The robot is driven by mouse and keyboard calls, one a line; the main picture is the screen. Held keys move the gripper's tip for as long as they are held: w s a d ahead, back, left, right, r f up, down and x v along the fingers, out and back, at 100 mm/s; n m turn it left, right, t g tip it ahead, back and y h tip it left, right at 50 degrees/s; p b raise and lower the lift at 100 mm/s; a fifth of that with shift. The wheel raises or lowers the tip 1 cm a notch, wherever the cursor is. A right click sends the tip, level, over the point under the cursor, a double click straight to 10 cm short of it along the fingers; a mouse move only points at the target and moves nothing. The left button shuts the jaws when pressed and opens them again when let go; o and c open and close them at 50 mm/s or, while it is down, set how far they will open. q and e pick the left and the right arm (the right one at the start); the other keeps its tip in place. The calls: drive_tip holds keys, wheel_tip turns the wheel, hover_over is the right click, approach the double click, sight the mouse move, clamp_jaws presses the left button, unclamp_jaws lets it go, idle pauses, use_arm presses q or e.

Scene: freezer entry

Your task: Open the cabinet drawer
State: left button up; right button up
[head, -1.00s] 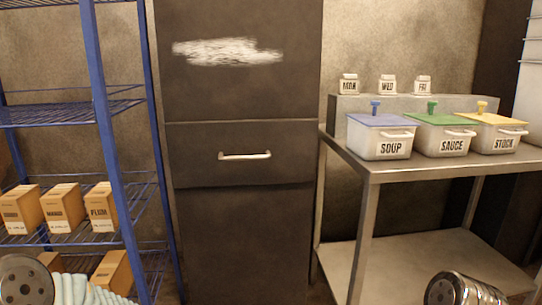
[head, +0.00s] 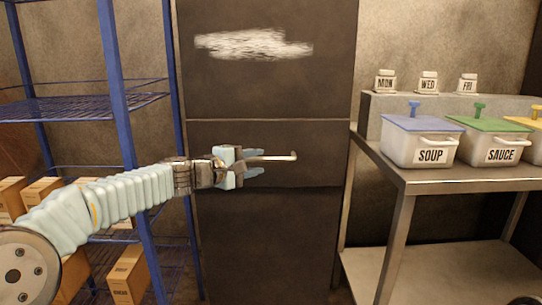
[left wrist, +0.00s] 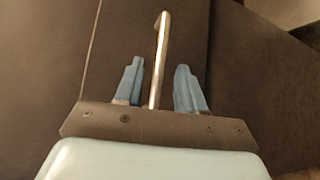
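The dark cabinet (head: 270,240) stands in the middle of the head view, with its drawer (head: 320,140) flush with the front. The drawer's pale metal bar handle (head: 283,158) sticks out to the right of my left gripper (head: 256,162). In the left wrist view the handle (left wrist: 161,60) runs between the two blue fingers of my left gripper (left wrist: 158,85). A gap shows on both sides of the bar, so the fingers are open around it. The handle's left part is hidden by the gripper in the head view. My right gripper is not in view.
A blue wire shelf (head: 112,80) with cardboard boxes (head: 128,275) stands close on the left, behind my left arm. A metal table (head: 440,180) on the right holds a soup tub (head: 418,148) and a sauce tub (head: 490,149). The space before the cabinet's right side is clear.

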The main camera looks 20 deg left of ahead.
sight(267, 160)
use_arm(q)
drive_tip(key=p+x, duration=0.1)
drive_tip(key=x, duration=0.5)
drive_tip(key=shift+f, duration=0.1)
clamp_jaws()
